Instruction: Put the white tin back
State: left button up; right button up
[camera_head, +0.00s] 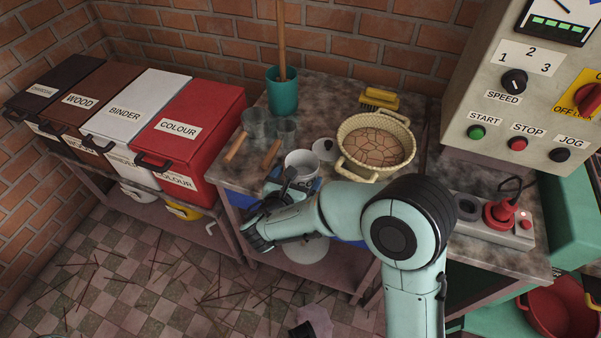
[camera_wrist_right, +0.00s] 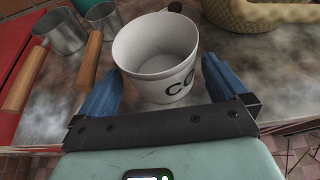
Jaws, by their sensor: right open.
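The white tin (camera_head: 301,162), open-topped and upright, stands on the stained worktop (camera_head: 335,100) near its front left edge. Its inside looks empty in the wrist view, and black letters starting "CO" show on the tin's side (camera_wrist_right: 165,90). My right gripper (camera_wrist_right: 162,72) is open, with one blue finger on each side of the tin; I cannot tell whether they touch it. In the head view my right gripper (camera_head: 292,185) and forearm cover the tin's lower front. My left gripper is not in view.
Metal scoops with wooden handles (camera_head: 257,125) stand left of the tin. Bins marked WOOD (camera_head: 110,75), BINDER (camera_head: 150,85) and COLOUR (camera_head: 205,100) stand left. A control box (camera_head: 500,95) stands right.

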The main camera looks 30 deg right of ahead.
jog(key=v, duration=0.8)
jog(key=s+f+m+g+y+p, duration=0.15)
jog(key=s+f+g, duration=0.3)
jog(key=f, duration=0.45)
jog(key=s+f+m+g+y+b, duration=0.1)
jog(key=s+f+m+g+y, duration=0.15)
jog(key=s+f, duration=0.45)
jog(key=s+a+f+m+g+y, duration=0.3)
jog(key=s+a+f+m+y, duration=0.15)
jog(key=s+f+m, duration=0.3)
jog(key=s+a+f+m+g+y, duration=0.3)
jog(key=s+a+f+m+y, duration=0.15)
jog(key=s+f+m, duration=0.35)
jog(key=w+d+f+m+t, duration=0.1)
jog(key=d+f+m+t, duration=0.2)
jog(key=f+m, duration=0.3)
jog(key=m, duration=0.4)
jog(key=shift+w+d+f+m+t+y, duration=0.3)
jog(key=shift+w+f+m+y, duration=0.05)
jog(key=shift+w+f+y, duration=0.05)
